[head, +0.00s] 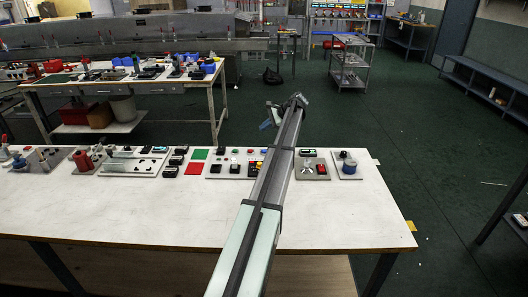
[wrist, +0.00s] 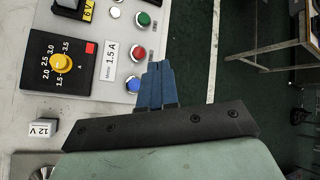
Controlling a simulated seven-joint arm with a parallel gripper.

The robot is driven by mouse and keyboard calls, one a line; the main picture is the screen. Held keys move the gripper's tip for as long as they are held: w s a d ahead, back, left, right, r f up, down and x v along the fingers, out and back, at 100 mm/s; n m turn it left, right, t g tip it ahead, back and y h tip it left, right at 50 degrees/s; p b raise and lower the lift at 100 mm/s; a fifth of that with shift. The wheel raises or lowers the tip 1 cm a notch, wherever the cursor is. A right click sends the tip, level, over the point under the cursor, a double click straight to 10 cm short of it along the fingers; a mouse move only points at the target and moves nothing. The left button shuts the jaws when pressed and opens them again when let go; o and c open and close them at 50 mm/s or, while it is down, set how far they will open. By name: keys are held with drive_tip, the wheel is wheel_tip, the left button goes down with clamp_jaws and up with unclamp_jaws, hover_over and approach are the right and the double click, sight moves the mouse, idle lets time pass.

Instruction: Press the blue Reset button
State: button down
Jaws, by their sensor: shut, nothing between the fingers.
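The blue button (wrist: 133,84) shows in the wrist view on a light grey panel (wrist: 113,60), near the panel's right edge. Its legend cannot be read. My gripper (wrist: 157,64) has blue fingers that are shut together and empty. In the picture the fingers are just right of the blue button, with a small gap between them; their height above the panel is hard to tell.
A red button (wrist: 138,53) and a green button (wrist: 143,19) line up above the blue one. A yellow knob (wrist: 62,61) on a black dial lies left. A 12 V block (wrist: 44,128) is lower left. The white table's (head: 120,215) front is clear.

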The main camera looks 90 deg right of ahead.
sight(264, 152)
drive_tip(key=shift+s, duration=0.15)
drive_tip(key=shift+f, duration=0.15)
drive_tip(key=shift+f, duration=4.25)
drive_tip(key=shift+f, duration=0.15)
drive_tip(key=shift+f, duration=0.25)
drive_tip(key=shift+f, duration=0.45)
drive_tip(key=shift+r, duration=0.85)
drive_tip(key=shift+r, duration=0.1)
